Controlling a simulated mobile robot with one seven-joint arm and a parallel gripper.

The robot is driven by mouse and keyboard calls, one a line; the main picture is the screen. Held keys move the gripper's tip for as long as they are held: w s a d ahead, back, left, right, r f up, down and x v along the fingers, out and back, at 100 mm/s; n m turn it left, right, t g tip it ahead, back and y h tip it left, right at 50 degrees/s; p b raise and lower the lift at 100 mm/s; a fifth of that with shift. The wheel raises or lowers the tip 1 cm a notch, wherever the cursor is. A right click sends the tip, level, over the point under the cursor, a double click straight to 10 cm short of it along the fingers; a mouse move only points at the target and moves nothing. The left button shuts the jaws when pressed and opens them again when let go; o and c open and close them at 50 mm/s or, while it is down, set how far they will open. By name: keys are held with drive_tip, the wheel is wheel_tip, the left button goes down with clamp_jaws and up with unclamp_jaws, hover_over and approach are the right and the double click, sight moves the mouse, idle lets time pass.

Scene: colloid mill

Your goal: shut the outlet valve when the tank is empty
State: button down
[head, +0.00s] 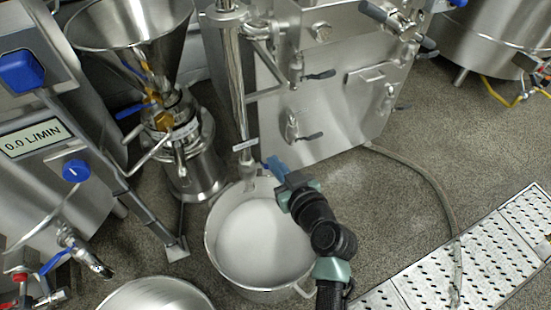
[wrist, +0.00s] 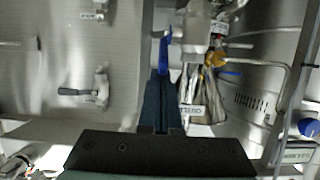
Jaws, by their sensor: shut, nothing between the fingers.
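The outlet pipe (head: 247,165) with a small white label hangs over a steel pot (head: 212,243) of white material. In the wrist view a label (wrist: 192,109) reads "OUTLET", upside down. A bright blue valve handle (wrist: 164,52) shows just beyond my fingertips. My gripper (wrist: 160,78) is shut and empty, its fingers pointing at the handle; I cannot tell if they touch it. In the head view my gripper (head: 272,166) is beside the outlet pipe, above the pot's rear rim. The handle's exact angle to the pipe is unclear. The flow display (head: 36,137) reads 0.0 L/MIN.
A steel funnel machine (head: 185,150) stands left of the pipe. A steel cabinet (head: 320,90) with several small grey-handled valves stands behind. Another steel bowl (head: 155,295) is at the front left. A hose (head: 435,190) crosses the floor near the perforated drain grate (head: 430,273).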

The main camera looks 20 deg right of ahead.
drive_tip(key=shift+s+f+b, duration=0.15)
drive_tip(key=shift+f+b, duration=0.15)
drive_tip(key=shift+b, duration=0.1)
